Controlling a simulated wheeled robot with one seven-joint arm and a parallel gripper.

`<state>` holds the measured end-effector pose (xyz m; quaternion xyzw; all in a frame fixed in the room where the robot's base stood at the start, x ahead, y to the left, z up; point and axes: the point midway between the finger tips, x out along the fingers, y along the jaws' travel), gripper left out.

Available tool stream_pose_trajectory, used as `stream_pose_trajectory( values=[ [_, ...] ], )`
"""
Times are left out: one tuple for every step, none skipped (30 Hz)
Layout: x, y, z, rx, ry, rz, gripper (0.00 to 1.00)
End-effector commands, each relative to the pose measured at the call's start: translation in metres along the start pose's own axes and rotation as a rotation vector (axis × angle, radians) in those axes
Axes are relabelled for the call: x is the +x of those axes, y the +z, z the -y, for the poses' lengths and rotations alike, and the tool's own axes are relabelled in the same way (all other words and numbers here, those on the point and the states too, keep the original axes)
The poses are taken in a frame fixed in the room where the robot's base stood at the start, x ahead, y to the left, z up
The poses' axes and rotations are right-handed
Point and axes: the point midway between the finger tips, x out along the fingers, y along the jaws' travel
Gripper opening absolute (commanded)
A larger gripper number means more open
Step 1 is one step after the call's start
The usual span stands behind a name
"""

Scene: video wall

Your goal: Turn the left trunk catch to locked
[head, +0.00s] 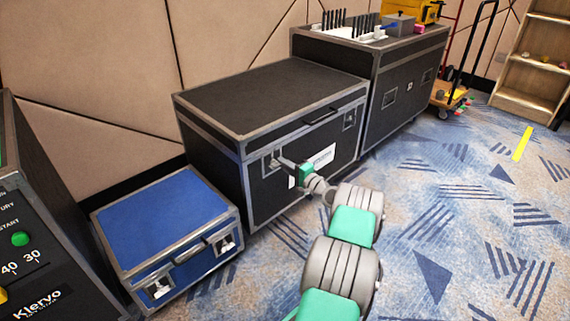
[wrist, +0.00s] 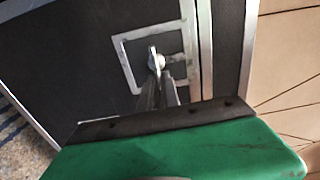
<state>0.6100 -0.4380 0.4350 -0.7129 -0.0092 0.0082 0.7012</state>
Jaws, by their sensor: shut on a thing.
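The black trunk (head: 275,95) with grey metal edges stands against the wall. Its left catch (head: 270,158) is on the front face near the left end. In the wrist view the catch (wrist: 155,60) is a small metal wing in a pale square frame, and the wing lies roughly in line with my fingers. My gripper (head: 287,164) reaches the catch from the front. In the wrist view its fingers (wrist: 160,88) are closed together on the catch's wing. The fingers hide part of the wing. The right catch (head: 349,118) is clear of my arm.
A blue case (head: 165,220) stands on the floor left of the trunk. A dark Klervo machine (head: 40,250) is at the far left. A taller black case (head: 410,75) stands right of the trunk. The carpet (head: 450,210) to the right is mostly open.

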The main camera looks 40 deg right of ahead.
Motion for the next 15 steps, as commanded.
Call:
stream_pose_trajectory(
  values=[
    [-0.0005,0.0079,-0.0087,0.027,0.01,0.014,0.0],
    [-0.0004,0.008,-0.0087,0.033,0.009,0.015,0.0],
    [-0.0004,0.0081,-0.0088,0.038,0.009,0.015,0.0],
    [-0.0003,0.0082,-0.0088,0.042,0.009,0.015,0.0],
    [-0.0003,0.0083,-0.0088,0.044,0.009,0.015,0.0],
    [-0.0003,0.0084,-0.0088,0.047,0.009,0.015,0.0],
    [-0.0002,0.0085,-0.0087,0.048,0.009,0.016,0.0],
    [-0.0002,0.0085,-0.0087,0.049,0.009,0.016,0.0],
    [-0.0002,0.0086,-0.0087,0.05,0.009,0.016,0.0],
    [-0.0001,0.0086,-0.0087,0.05,0.009,0.016,0.0],
    [-0.0001,0.0087,-0.0086,0.05,0.009,0.016,0.0],
    [-0.0001,0.0087,-0.0086,0.05,0.009,0.016,0.0],
    [0.0,0.0088,-0.0086,0.05,0.009,0.016,0.0],
    [0.0,0.0088,-0.0086,0.05,0.009,0.016,0.0],
    [0.0,0.0088,-0.0086,0.05,0.009,0.016,0.0]
  ],
)
